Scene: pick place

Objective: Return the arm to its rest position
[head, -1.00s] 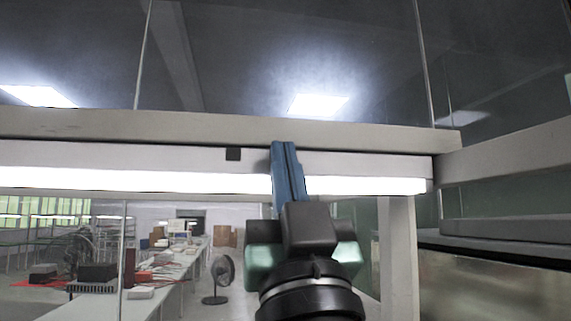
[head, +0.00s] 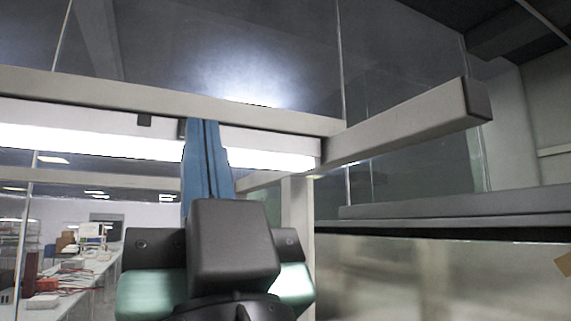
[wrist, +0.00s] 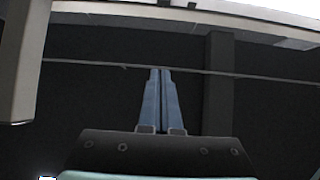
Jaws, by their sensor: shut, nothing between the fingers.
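My gripper (head: 207,124) stands in the middle-left of the head view with its blue fingers pointing up. The fingers lie side by side, shut, with nothing between them. In the wrist view my gripper (wrist: 160,70) also shows shut and empty against a dark background. In the head view its fingertips overlap the beam with the lit strip; I cannot tell how far apart they are.
A pale frame beam (head: 100,95) with a bright light strip (head: 80,143) runs across behind the gripper. Another beam (head: 410,125) juts out at right, above a metal panel (head: 430,275). A cluttered workbench (head: 85,275) stands far off at lower left.

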